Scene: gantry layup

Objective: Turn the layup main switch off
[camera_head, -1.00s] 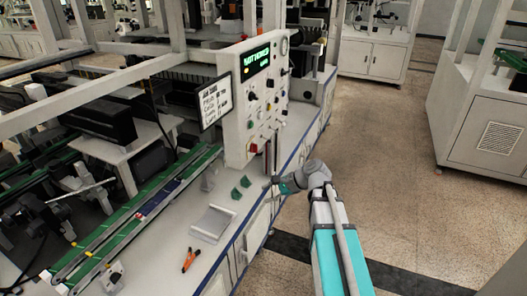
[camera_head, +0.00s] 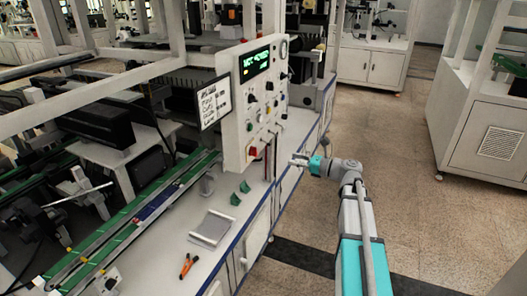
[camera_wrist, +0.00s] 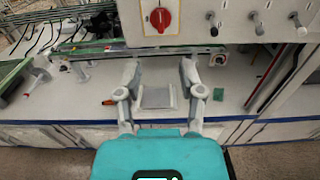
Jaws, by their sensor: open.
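The red rotary switch (camera_head: 253,151) sits low on the front of the pale control panel (camera_head: 237,135). In the wrist view the red switch (camera_wrist: 160,19) is at the top, on a white square plate, with its handle roughly upright. My gripper (camera_head: 297,160) is to the right of the panel in the head view, apart from it. In the wrist view my gripper (camera_wrist: 159,70) is open and empty, its two fingers spread below the switch and not touching it.
More knobs (camera_wrist: 253,16) sit right of the switch. The bench (camera_head: 215,245) below holds a grey tray (camera_head: 212,227), green blocks (camera_head: 240,192) and an orange-handled tool (camera_head: 186,266). Open floor (camera_head: 400,190) lies to the right.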

